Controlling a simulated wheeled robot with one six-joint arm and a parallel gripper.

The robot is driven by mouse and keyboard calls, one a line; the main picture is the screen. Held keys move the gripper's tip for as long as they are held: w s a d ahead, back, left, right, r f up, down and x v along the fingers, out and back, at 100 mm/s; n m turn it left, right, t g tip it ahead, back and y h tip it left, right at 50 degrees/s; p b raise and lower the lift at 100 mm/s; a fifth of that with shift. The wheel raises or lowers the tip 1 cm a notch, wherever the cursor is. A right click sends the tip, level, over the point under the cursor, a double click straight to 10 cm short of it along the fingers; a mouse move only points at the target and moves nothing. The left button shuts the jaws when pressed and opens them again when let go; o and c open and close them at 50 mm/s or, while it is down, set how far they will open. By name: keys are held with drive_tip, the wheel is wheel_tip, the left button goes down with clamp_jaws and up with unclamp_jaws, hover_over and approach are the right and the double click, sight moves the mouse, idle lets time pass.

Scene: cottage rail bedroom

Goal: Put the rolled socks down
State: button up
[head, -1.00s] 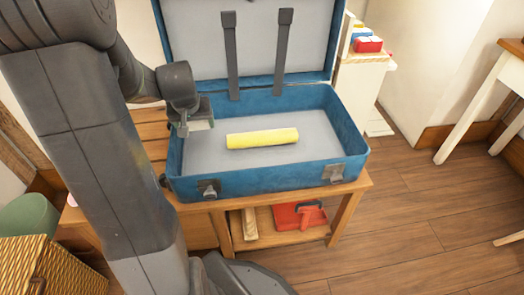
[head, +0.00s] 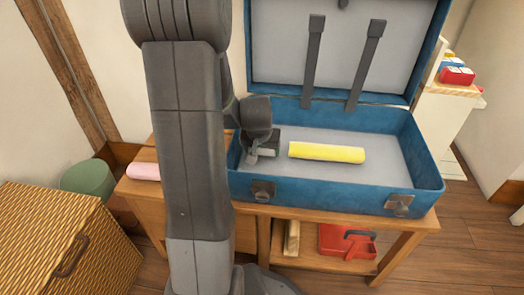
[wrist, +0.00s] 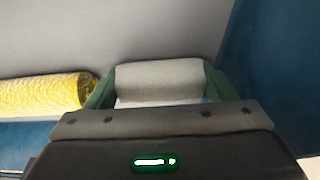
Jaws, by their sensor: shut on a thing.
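My gripper (head: 264,153) is low inside the left end of the open blue suitcase (head: 330,200). In the wrist view its two green fingers (wrist: 158,90) are shut on the rolled socks (wrist: 160,74), a pale grey-white roll. In the head view the socks are mostly hidden by my gripper. I cannot tell whether they touch the suitcase floor. A yellow roll (head: 327,153) lies on the grey lining just right of my gripper, and it also shows at the left of the wrist view (wrist: 40,95).
The suitcase stands on a wooden bench (head: 330,217), its lid (head: 345,60) raised behind. Its right part is clear. A pink roll (head: 144,171) lies on the bench at left. A red tray (head: 345,242) is on the shelf below. A wicker basket (head: 60,240) stands front left.

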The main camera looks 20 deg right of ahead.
drive_tip(key=shift+f, duration=0.15)
drive_tip(key=o, duration=1)
drive_tip(key=shift+c, duration=0.2)
drive_tip(key=shift+r, duration=0.35)
drive_tip(key=p+v, duration=0.4)
drive_tip(key=v, duration=0.8)
drive_tip(key=shift+w, duration=0.1)
